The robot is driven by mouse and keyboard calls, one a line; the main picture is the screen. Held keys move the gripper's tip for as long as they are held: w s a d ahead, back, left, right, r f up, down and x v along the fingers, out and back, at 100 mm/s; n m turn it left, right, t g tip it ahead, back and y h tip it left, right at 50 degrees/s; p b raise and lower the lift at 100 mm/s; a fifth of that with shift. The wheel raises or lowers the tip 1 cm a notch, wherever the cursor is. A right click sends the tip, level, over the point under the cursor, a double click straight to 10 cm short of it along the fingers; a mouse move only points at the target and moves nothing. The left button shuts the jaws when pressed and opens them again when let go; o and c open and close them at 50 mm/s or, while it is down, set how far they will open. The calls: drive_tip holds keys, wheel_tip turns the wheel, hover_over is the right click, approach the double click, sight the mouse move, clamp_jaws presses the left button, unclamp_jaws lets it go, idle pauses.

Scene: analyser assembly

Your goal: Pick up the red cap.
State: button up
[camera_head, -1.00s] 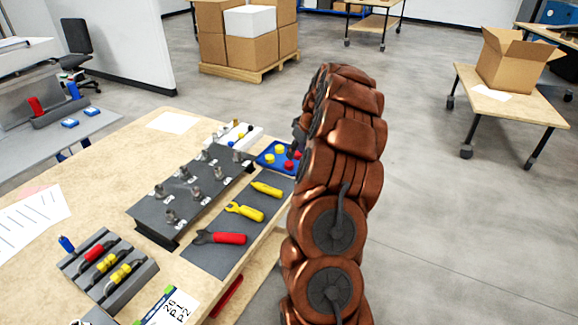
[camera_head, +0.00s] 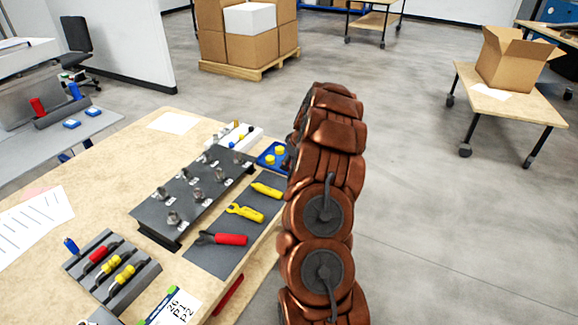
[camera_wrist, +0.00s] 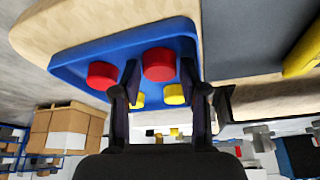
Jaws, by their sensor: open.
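In the wrist view, two red caps sit in the blue tray (camera_wrist: 75,62). One red cap (camera_wrist: 159,62) shows between the two fingertips of my gripper (camera_wrist: 160,72); I cannot tell how far beyond them it lies. The other red cap (camera_wrist: 102,75) is left of the left finger. My gripper is open, with nothing held. In the head view, the blue tray (camera_head: 265,163) is at the table's right edge, partly behind my arm, which hides the red caps and my gripper there.
Two yellow caps (camera_wrist: 174,94) (camera_wrist: 138,99) share the tray, close to the fingers. A grey mat with a yellow tool (camera_head: 245,212) and a red-handled tool (camera_head: 224,239) lies near the tray. A dark rack (camera_head: 150,212) with several metal fittings stands left of it.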

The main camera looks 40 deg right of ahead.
drive_tip(key=shift+c, duration=0.3)
drive_tip(key=c, duration=0.3)
drive_tip(key=shift+c, duration=0.2)
